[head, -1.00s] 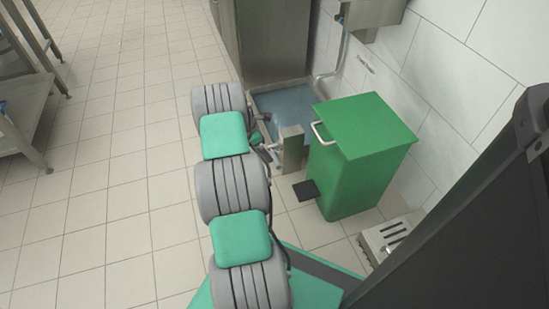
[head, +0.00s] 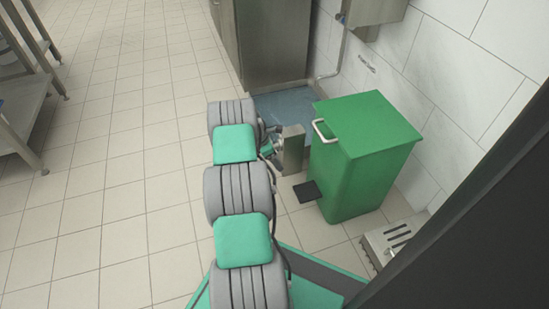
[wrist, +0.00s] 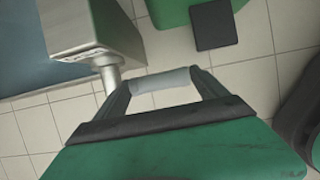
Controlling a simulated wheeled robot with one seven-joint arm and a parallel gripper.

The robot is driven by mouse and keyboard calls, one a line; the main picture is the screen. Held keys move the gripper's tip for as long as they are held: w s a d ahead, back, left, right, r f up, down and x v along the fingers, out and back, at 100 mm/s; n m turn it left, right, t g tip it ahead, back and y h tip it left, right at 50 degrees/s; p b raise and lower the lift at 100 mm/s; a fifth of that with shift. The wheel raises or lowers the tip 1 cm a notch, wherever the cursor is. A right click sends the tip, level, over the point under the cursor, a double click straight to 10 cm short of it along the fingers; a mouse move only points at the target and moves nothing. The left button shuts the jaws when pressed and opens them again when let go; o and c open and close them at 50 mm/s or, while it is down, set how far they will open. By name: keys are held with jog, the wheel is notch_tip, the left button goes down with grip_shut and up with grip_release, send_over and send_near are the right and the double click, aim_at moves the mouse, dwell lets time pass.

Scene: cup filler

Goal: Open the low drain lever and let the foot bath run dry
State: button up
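The foot bath (head: 287,107) is a blue-floored basin on the floor at the far end, partly hidden by my arm. It also shows at the left of the wrist view (wrist: 20,50). A grey metal box (head: 291,150) stands at its near edge. In the wrist view, a short metal shaft (wrist: 111,79) comes out of this box (wrist: 88,22) beside my left finger. A pale bar (wrist: 162,86), which looks like the lever's grip, spans the gap between the fingers of my gripper (wrist: 161,90). The fingers stand apart. I cannot tell whether they press on the bar.
A green pedal bin (head: 362,160) stands close on the right, its black pedal (head: 307,192) jutting out. A metal cabinet (head: 270,45) rises behind the bath. A low slotted unit (head: 393,239) sits by the wall. A steel table (head: 18,110) is far left. The tiled floor between is clear.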

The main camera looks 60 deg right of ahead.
grip_shut()
dwell(0.8)
